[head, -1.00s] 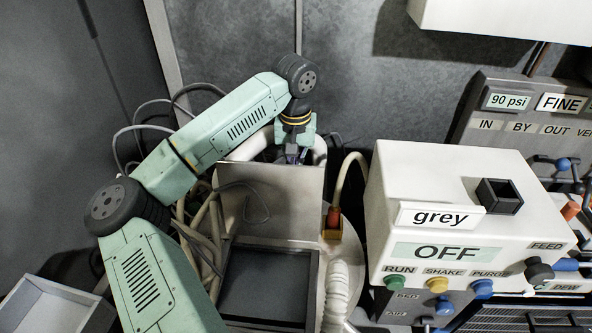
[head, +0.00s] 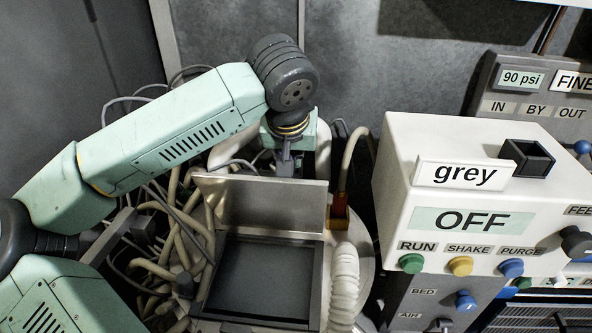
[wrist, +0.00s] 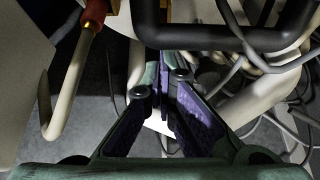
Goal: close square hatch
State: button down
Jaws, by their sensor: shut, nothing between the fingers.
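The square hatch stands open. Its flat grey metal lid (head: 262,204) is raised nearly upright at the back of the dark square opening (head: 262,279). My gripper (head: 286,162) is behind the lid's top edge, pointing down, with its tips partly hidden by the lid. I cannot tell whether it touches the lid. In the wrist view my gripper (wrist: 166,68) has its fingertips together and holds nothing. The lid's front face is not clear in the wrist view.
A white box labelled "grey" and "OFF" (head: 480,190) stands close on the right. A pale corrugated hose (head: 343,285) runs beside the opening. Tangled hoses (head: 185,225) lie on the left. A red fitting with a pipe shows in the wrist view (wrist: 95,14).

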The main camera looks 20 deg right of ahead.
aim_at(287, 186)
jog(key=shift+t+h, duration=0.3)
jog(key=shift+t, duration=0.4)
jog(key=s+a+b, duration=0.1)
jog(key=s, duration=0.1)
jog(key=s+a+b, duration=0.1)
jog(key=s+b, duration=0.1)
jog(key=s+a+f+b, duration=0.1)
jog(key=s, duration=0.2)
jog(key=shift+b, duration=0.3)
jog(key=shift+s+a+f+b, duration=0.2)
jog(key=shift+s+a, duration=0.05)
jog(key=shift+s, duration=0.3)
jog(key=shift+s+a+f+b, duration=0.15)
jog(key=shift+s+a+b, duration=0.05)
jog(key=shift+s, duration=0.3)
